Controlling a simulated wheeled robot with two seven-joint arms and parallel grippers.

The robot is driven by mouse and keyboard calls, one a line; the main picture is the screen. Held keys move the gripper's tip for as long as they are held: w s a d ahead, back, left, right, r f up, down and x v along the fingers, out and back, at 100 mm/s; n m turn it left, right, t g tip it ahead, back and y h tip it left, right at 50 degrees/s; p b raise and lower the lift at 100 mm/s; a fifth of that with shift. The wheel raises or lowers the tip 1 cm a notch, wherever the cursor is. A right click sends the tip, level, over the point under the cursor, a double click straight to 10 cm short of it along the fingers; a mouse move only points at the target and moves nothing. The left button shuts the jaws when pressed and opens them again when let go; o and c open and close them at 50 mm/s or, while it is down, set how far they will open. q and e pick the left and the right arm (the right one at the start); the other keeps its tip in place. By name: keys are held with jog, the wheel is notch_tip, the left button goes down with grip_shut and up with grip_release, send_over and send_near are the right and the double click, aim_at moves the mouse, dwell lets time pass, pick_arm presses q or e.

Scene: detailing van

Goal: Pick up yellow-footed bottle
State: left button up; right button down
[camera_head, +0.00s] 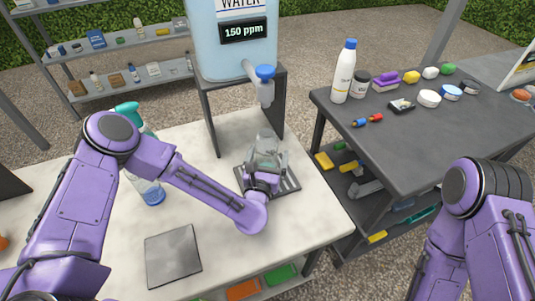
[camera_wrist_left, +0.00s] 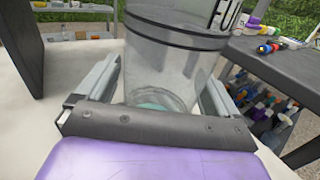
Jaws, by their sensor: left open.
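No bottle with a clearly yellow foot can be made out. A clear, see-through container (camera_head: 267,143) with a dark band stands on the dark ribbed tray (camera_head: 287,186) below the tank's tap. My left gripper (camera_head: 265,170) is open, its fingers on either side of this container; in the left wrist view the container (camera_wrist_left: 175,65) rises between the fingers (camera_wrist_left: 160,90), with a greenish base. A spray bottle with a teal head (camera_head: 127,109) and a blue foot (camera_head: 153,194) stands at the left, partly hidden by my left arm. My right gripper is out of frame.
A water tank (camera_head: 232,55) with a blue-topped tap (camera_head: 265,74) stands on a dark stand (camera_head: 212,120). A grey square plate (camera_head: 173,256) lies on the white table (camera_head: 218,262). A white blue-capped bottle (camera_head: 343,72) and several small items stand on the dark right bench (camera_head: 425,135).

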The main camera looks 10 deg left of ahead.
pick_arm(q)
jog(key=shift+w, duration=0.1)
jog(key=c, duration=1.3)
